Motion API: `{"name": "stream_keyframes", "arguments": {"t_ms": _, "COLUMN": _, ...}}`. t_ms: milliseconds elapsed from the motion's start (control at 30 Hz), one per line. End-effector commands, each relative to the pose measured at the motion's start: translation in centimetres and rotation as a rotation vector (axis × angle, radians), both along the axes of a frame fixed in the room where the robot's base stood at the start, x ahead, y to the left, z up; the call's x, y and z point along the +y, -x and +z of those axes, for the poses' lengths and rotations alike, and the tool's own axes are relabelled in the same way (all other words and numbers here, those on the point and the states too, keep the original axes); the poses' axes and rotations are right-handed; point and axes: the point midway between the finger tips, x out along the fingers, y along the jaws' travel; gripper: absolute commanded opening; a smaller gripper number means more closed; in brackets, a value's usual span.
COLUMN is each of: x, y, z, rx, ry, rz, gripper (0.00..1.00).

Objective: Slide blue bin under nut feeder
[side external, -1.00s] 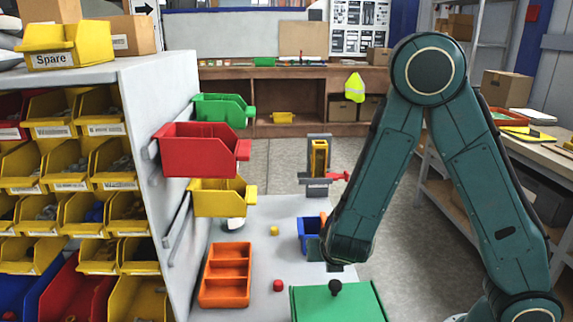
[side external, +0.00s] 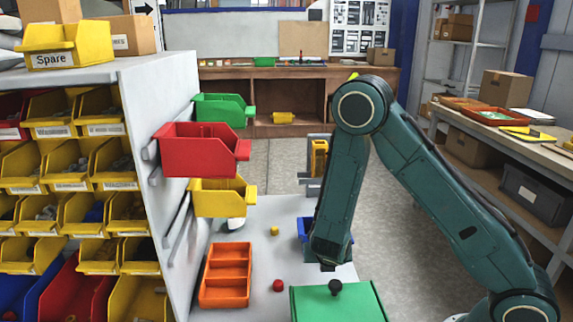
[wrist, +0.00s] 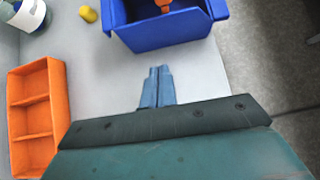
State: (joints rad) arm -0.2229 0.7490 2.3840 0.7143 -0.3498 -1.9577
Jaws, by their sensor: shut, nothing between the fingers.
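The blue bin (side external: 304,229) stands on the grey table, partly hidden behind my arm in the side view. In the wrist view the blue bin (wrist: 175,34) is at the top, open upward, with an orange thing (wrist: 164,4) at its inside edge. My gripper (wrist: 159,70) is shut and empty, its blue-grey fingertips just short of the bin's near wall; a gap shows between them. The likely nut feeder (side external: 319,160), a grey stand with a yellow column, is at the table's far end, partly covered by my arm. It is not in the wrist view.
An orange divided tray (side external: 226,275) lies at the left of the table, with a red knob-like piece (side external: 278,285) and a yellow piece (side external: 275,231) nearby. A green box with a black knob (side external: 338,301) is in front. Wall bins (side external: 203,150) overhang the left side.

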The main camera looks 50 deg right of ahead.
Motion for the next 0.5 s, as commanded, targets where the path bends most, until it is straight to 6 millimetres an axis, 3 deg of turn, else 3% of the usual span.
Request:
{"name": "stream_keyframes", "arguments": {"t_ms": 233, "x": -2.1, "y": -1.7, "z": -0.3, "rx": -0.002, "ry": -0.001, "rz": -0.005, "gripper": 0.0}}
{"name": "stream_keyframes", "arguments": {"t_ms": 500, "x": -3.1, "y": -2.8, "z": -0.3, "rx": 0.001, "ry": -0.001, "rz": -0.001, "gripper": 0.0}}
